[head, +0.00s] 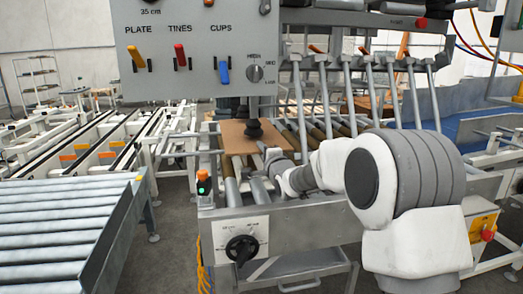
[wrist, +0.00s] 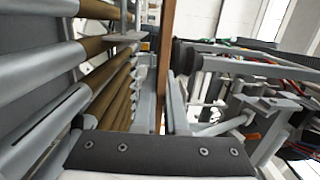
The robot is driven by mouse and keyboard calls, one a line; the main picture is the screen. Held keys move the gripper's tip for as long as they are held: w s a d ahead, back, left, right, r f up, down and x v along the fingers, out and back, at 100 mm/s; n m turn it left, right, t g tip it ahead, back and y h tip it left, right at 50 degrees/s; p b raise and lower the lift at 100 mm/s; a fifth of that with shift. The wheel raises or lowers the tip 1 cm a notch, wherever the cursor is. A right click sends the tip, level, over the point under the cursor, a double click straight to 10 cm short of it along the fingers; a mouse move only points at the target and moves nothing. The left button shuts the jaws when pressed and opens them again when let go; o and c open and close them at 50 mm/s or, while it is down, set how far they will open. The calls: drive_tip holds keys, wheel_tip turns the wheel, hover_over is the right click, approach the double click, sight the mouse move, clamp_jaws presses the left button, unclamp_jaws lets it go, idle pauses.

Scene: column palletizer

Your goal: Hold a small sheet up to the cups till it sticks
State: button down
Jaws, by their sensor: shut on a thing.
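A small brown sheet (head: 232,142) is held roughly level above the rollers in the head view. In the wrist view the sheet (wrist: 166,60) shows edge-on as a thin brown strip. My gripper (head: 262,147) reaches in from the right and is shut on the sheet's near right edge; its fingers (wrist: 166,118) lie on both sides of the strip. A black suction cup (head: 254,129) hangs over the sheet and appears at its top face; I cannot tell whether it touches. On the panel (head: 190,92), the blue CUPS lever (head: 223,71) points down.
The orange PLATE lever (head: 134,52) and red TINES lever (head: 180,55) tilt up. Metal bars (head: 322,95) stand close behind the sheet. A lower panel has a black knob (head: 242,249). A small light (head: 202,187) glows green. A roller conveyor (head: 60,220) lies at left.

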drive_tip(key=shift+r+p, duration=0.35)
drive_tip(key=shift+r, duration=0.45)
idle(0.4)
drive_tip(key=c, duration=0.9)
unclamp_jaws()
drive_tip(key=shift+f, duration=0.1)
drive_tip(key=shift+s, duration=0.1)
drive_tip(key=v, duration=1.8)
drive_tip(key=a+v, duration=0.1)
drive_tip(key=v, duration=0.8)
drive_tip(key=shift+s, duration=0.35)
